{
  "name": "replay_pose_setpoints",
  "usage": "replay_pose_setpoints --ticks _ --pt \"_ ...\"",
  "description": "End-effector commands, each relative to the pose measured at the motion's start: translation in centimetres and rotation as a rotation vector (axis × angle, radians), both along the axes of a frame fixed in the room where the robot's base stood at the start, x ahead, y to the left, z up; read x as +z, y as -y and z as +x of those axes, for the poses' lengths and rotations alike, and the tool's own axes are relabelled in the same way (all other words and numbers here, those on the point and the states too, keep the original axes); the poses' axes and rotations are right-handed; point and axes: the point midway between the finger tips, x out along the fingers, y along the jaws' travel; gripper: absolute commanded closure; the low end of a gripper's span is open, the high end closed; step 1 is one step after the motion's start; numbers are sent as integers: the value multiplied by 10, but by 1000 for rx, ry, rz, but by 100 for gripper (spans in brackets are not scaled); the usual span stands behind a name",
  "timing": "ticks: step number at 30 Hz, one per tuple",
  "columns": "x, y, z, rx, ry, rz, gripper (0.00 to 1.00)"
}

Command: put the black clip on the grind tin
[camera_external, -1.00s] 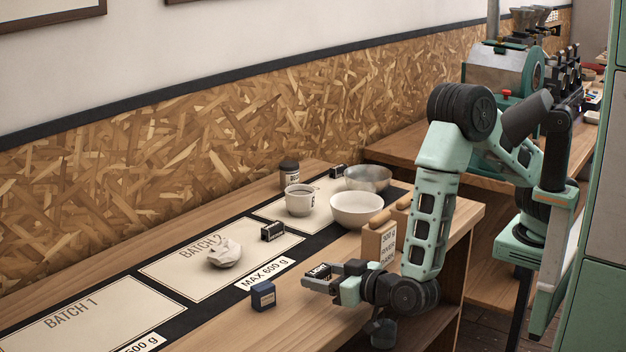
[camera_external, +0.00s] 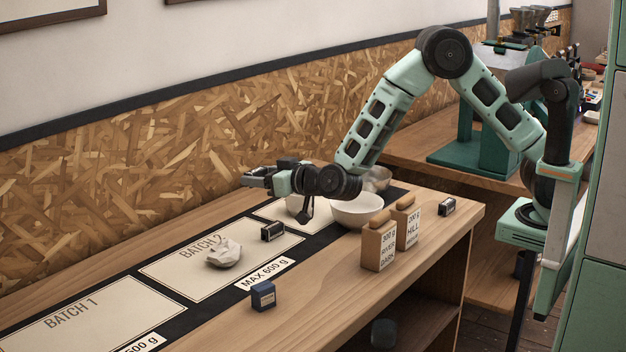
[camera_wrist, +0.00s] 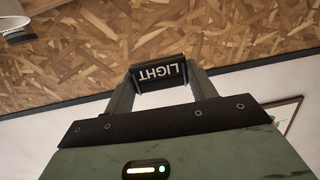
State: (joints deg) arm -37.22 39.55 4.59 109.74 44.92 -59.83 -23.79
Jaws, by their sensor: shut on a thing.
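My gripper (camera_external: 258,177) is shut on a black clip, a small block reading LIGHT upside down in the wrist view (camera_wrist: 158,75). It holds the clip up in the air above the back of the counter, near the wall. A dark-lidded jar (camera_external: 288,160) stands just behind my gripper, mostly hidden by it. Part of what looks like this jar shows at the top left of the wrist view (camera_wrist: 18,38). A pale cup (camera_external: 296,208) is partly hidden under my wrist. No label reading grind is legible, so I cannot tell which is the grind tin.
Another black block (camera_external: 272,231) lies by the BATCH 2 card, near crumpled paper (camera_external: 224,253). A blue block (camera_external: 263,296) sits at the front. A white bowl (camera_external: 357,211), two bags (camera_external: 379,248) and a black block (camera_external: 446,207) stand right. The BATCH 1 card is clear.

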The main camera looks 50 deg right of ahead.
Motion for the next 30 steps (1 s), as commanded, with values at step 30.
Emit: replay_pose_setpoints --ticks 30 --pt "-5 304 155 -5 -5 1 65"
